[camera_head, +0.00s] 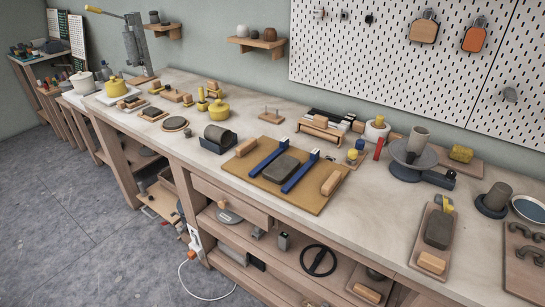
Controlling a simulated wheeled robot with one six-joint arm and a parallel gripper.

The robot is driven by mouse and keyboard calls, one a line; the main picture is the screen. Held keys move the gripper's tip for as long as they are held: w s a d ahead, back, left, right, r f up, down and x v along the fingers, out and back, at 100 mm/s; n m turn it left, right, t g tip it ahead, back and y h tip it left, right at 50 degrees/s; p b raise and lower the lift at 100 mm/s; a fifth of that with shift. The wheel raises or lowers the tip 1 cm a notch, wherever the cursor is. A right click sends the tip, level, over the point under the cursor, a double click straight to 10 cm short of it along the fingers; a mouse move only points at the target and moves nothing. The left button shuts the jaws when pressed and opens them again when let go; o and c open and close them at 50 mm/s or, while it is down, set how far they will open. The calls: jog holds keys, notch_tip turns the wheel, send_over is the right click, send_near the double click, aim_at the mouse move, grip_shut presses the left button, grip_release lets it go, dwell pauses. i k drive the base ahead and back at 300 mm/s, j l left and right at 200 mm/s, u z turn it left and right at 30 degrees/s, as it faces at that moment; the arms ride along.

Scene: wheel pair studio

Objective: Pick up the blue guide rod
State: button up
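Two long blue bars lie on a tan board (267,192) on the workbench, one on each side of a dark grey block (281,168). The left blue bar (267,161) and the right blue bar (300,173) run roughly parallel, slanting up to the right, each with a pale piece at its far end. I cannot tell which one is the blue guide rod. My gripper does not show in this view.
Small wooden blocks (331,182) flank the bars on the board. The bench top (375,205) is bare between the board and a tray (432,240).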

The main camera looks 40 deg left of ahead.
aim_at(284, 145)
jog(key=i+j, duration=0.1)
jog(key=j, duration=0.35)
jog(key=i+j, duration=0.1)
jog(key=j, duration=0.4)
jog(key=i+j, duration=0.15)
jog(key=j, duration=0.3)
jog(key=i+j, duration=0.1)
jog(key=j, duration=0.35)
jog(key=i+j, duration=0.1)
jog(key=j, duration=0.4)
jog(key=u, duration=0.05)
